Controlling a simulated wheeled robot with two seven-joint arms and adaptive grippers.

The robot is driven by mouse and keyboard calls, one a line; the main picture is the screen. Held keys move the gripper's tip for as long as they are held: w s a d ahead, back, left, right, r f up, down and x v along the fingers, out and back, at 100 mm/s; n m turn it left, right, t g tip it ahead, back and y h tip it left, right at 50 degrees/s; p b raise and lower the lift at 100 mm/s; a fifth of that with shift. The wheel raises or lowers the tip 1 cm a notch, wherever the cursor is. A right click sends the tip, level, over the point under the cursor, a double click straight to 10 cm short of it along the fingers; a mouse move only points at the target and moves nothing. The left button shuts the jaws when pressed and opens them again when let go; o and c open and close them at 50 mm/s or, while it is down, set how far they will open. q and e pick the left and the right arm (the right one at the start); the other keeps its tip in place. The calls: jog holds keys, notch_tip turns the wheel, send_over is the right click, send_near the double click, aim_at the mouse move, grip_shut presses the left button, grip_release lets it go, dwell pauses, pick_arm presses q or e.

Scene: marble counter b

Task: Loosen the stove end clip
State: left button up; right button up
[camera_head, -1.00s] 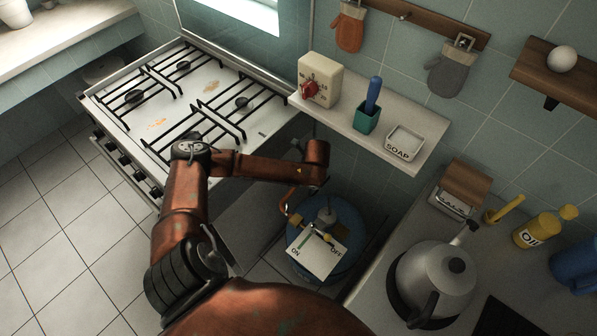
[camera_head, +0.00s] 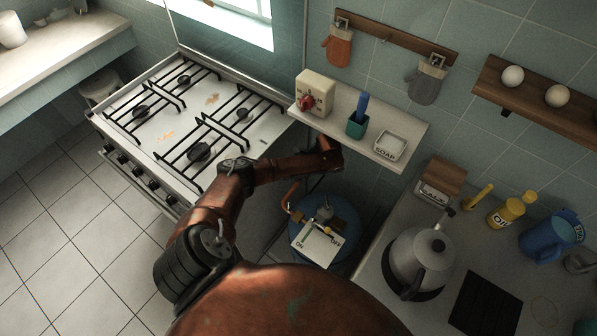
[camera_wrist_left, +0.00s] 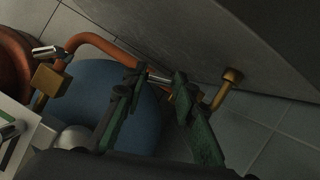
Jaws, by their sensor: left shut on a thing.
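The left wrist view shows my left gripper (camera_wrist_left: 161,77) with its two dark green fingers on either side of the silver stove end clip (camera_wrist_left: 158,78). It is shut on that clip, on the orange hose (camera_wrist_left: 92,40) near the brass stove pipe (camera_wrist_left: 232,78). The hose curves left to a second silver clip (camera_wrist_left: 48,52) by a brass fitting (camera_wrist_left: 50,80) above the blue gas bottle (camera_wrist_left: 85,90). In the head view the bottle (camera_head: 347,215) stands below the shelf, and my left arm hides the fingers. My right gripper is not in view.
The stove (camera_head: 180,110) stands left of the gas bottle. The shelf (camera_head: 408,132) with a timer (camera_head: 316,90), green cup and soap dish overhangs my left wrist. A white ON/OFF card (camera_head: 318,247) sits over the bottle. The counter with a kettle (camera_head: 418,258) is at right.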

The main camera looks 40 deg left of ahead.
pick_arm(q)
jog(key=shift+r+n+g+p, duration=0.1)
jog(key=shift+n+g+p, duration=0.25)
jog(key=shift+n, duration=0.65)
jog(key=shift+w+n+g+h, duration=0.1)
jog(key=shift+n+g+h, duration=0.25)
jog(key=shift+n, duration=0.55)
jog(key=shift+a+n+h, duration=0.15)
jog(key=shift+n+h, duration=0.3)
jog(key=shift+n, duration=0.75)
jog(key=shift+n+g+h, duration=0.4)
jog(key=shift+n+h, duration=0.1)
jog(key=shift+n, duration=0.8)
jog(key=shift+a+n, duration=0.1)
jog(key=shift+n, duration=0.2)
jog(key=o, duration=1.1)
